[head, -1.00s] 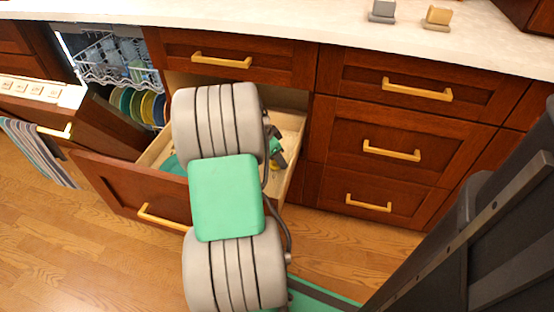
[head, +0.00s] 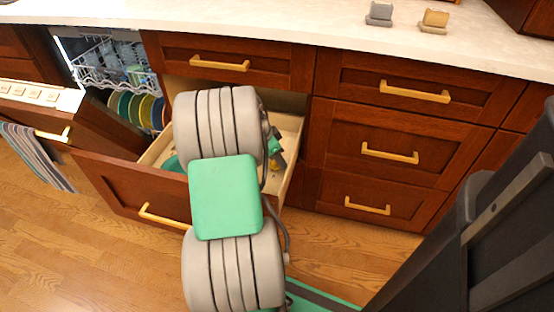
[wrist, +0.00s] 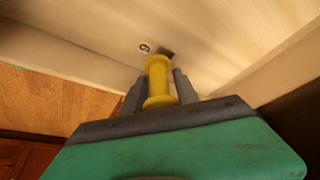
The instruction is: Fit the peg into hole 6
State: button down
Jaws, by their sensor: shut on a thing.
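The yellow peg (wrist: 159,82) is a spool-like piece with wider ends, held between the two dark fingers of my gripper (wrist: 159,90) in the wrist view. A dark square hole (wrist: 167,52) lies in the pale wood just beyond the peg's far end, with a round white label (wrist: 145,47) to its left whose digit looks like a 6 or a turned 9. I cannot tell whether the peg's end touches the wood or has entered the hole. In the head view my arm reaches into the open drawer (head: 292,168) and hides most of its inside.
The open drawer's pale walls rise close around my gripper. The open dishwasher with its racks (head: 115,70) and plates stands at the left. A grey block (head: 380,14) and a tan block (head: 433,21) sit on the counter. Wood floor lies in front.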

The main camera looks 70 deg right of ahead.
jog(key=shift+s+a+f, duration=0.1)
jog(key=shift+s+f, duration=0.15)
jog(key=shift+f, duration=0.25)
jog(key=shift+d+f, duration=0.35)
jog(key=shift+d, duration=0.25)
dwell(0.7)
jog(key=r+p, duration=0.1)
jog(key=r, duration=0.1)
jog(key=r+p, duration=0.2)
jog(key=r, duration=0.1)
jog(key=shift+w+d+r, duration=0.2)
jog(key=shift+w+r, duration=0.05)
jog(key=shift+r, duration=0.1)
jog(key=shift+f, duration=0.1)
dwell(0.4)
